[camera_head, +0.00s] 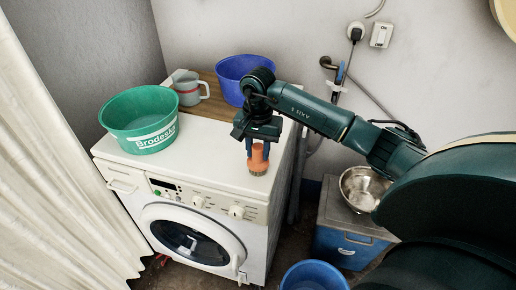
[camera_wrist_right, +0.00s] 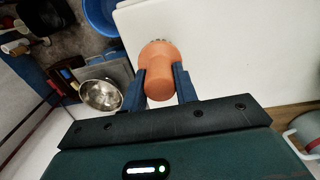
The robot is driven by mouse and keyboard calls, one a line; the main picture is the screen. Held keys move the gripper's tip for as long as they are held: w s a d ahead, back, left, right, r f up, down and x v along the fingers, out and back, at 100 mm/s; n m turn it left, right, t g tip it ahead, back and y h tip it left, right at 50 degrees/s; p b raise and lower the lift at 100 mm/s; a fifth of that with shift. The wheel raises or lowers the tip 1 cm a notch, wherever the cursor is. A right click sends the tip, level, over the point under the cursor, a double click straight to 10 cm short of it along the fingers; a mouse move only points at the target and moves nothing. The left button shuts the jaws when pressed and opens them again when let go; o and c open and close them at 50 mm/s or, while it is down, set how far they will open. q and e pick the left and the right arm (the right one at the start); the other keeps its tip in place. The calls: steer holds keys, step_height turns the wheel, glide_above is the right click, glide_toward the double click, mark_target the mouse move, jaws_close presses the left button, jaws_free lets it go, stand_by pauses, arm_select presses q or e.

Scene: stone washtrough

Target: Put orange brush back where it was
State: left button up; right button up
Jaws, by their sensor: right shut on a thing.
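The orange brush (camera_head: 258,163) is upright, handle up and dark bristles down, at the front right of the washing machine's white top (camera_head: 205,160). My right gripper (camera_head: 257,145) is shut on its handle from above. In the right wrist view the brush (camera_wrist_right: 157,62) sits between the two blue fingers of the right gripper (camera_wrist_right: 160,88). The bristles are at or just above the machine top; I cannot tell whether they touch. My left gripper is not in view.
A green basin (camera_head: 141,118), a grey mug (camera_head: 188,88) and a blue basin (camera_head: 240,70) stand behind and left on the machine and its wooden board. A metal bowl (camera_head: 362,188) sits on a cooler box at right. A blue bucket (camera_head: 313,277) is on the floor.

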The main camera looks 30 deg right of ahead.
steer(key=o, duration=0.5)
steer(key=shift+f, duration=0.15)
steer(key=o, duration=0.5)
